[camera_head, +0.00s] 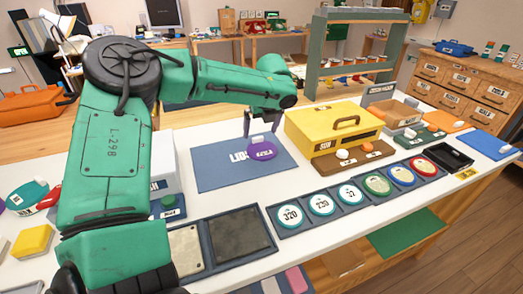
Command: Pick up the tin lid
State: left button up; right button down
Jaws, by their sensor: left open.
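A purple round lid (263,152) with a pale knob on top lies on the right part of a blue mat (215,178) with white lettering. It appears to be the tin lid. My left arm reaches across from the left, and my left gripper (261,126) points down just above the lid. Its fingers are apart, one on each side of the knob. I cannot tell whether they touch it. My right gripper is not in view.
A yellow box (330,130) with a handle stands close to the right of the lid. The white table (225,205) is bare in front of the mat.

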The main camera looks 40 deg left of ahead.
aim_at(259, 140)
pick_arm(q)
jog(key=x, duration=0.6)
jog(key=shift+w+a+r, duration=0.1)
jog(key=shift+w+r, duration=0.05)
jog(key=shift+w, duration=0.05)
jog(key=shift+r, duration=0.1)
grip_shut()
